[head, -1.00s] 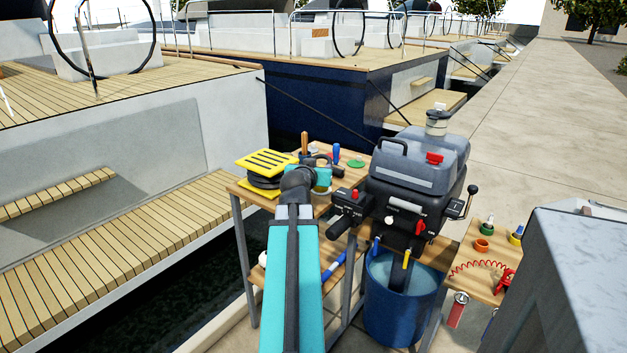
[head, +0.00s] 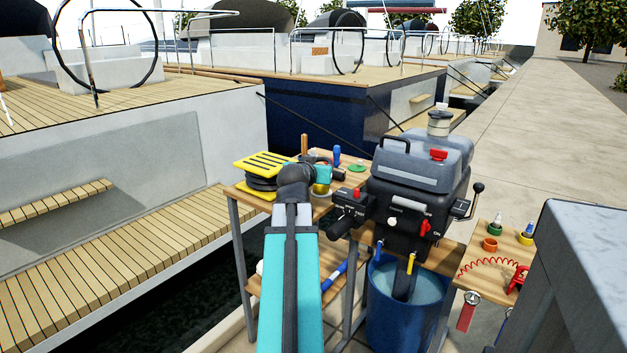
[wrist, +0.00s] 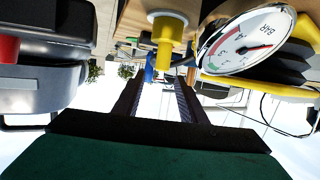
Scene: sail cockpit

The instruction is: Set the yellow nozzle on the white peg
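The yellow nozzle (wrist: 165,42) shows at the top middle of the wrist view, which is upside down. It stands on a white round piece (wrist: 167,14) at the table top, which looks like the white peg's base; how far down it sits is hidden. My gripper (wrist: 158,82) has its two dark fingers spread apart with clear space between them. The nozzle is just beyond the fingertips, apart from them as far as I can tell. In the head view my teal gripper (head: 321,174) is over the wooden table, with a bit of yellow (head: 321,188) below it.
A pressure gauge (wrist: 245,40) is close beside the nozzle in the wrist view. The grey outboard motor (head: 422,165) stands right of my gripper, over a blue bucket (head: 405,310). A yellow slotted plate (head: 265,162) is left. Upright handles and a green disc (head: 357,168) are behind.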

